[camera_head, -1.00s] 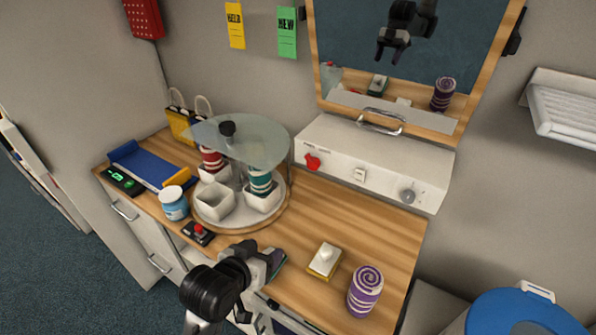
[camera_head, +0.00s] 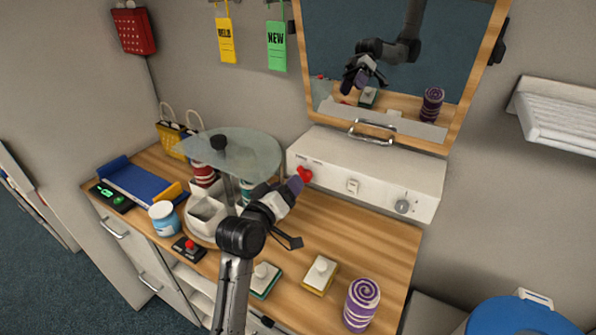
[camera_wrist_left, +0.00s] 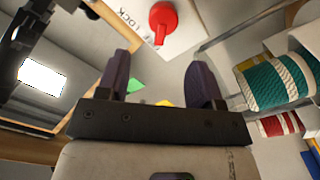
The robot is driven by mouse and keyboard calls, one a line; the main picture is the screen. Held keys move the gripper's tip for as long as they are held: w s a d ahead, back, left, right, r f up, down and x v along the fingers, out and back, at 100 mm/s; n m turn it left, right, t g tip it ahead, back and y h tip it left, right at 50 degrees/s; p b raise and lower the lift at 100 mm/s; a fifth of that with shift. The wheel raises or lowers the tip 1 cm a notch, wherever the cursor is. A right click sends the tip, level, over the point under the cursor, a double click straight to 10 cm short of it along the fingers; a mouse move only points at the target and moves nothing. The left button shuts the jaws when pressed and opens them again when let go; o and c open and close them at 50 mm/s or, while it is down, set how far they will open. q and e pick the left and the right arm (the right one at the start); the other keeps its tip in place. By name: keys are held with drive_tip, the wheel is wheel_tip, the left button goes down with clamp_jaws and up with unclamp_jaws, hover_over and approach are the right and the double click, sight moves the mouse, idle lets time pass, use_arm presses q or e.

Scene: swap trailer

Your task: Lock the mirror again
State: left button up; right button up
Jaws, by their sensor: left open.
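The mirror (camera_head: 400,60) in its wooden frame is on the wall above the white panel (camera_head: 375,185), its lower edge near the panel's top. A red knob (camera_head: 304,174) is on the panel's left front. In the left wrist view the red knob (camera_wrist_left: 162,20) lies ahead of the fingers, beside printed letters that read LOCK. My left gripper (camera_head: 293,188) is open and empty, just in front of the red knob. In its wrist view, a gap shows between the purple fingers (camera_wrist_left: 160,80) and the knob. My right gripper is not in view.
A round stand with a glass top (camera_head: 235,155), white bowls and striped cups is close left of my gripper. Two white-knobbed blocks (camera_head: 320,274) and a purple cup (camera_head: 361,304) are on the right part of the wooden counter (camera_head: 375,250). A metal handle (camera_head: 371,131) is above the panel.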

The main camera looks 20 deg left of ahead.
sight(300, 172)
use_arm(q)
drive_tip(key=shift+w+d+p, duration=0.25)
drive_tip(key=shift+w, duration=1.2)
drive_tip(key=shift+w+d+p, duration=0.2)
drive_tip(key=shift+w, duration=1.25)
drive_tip(key=c, duration=0.9)
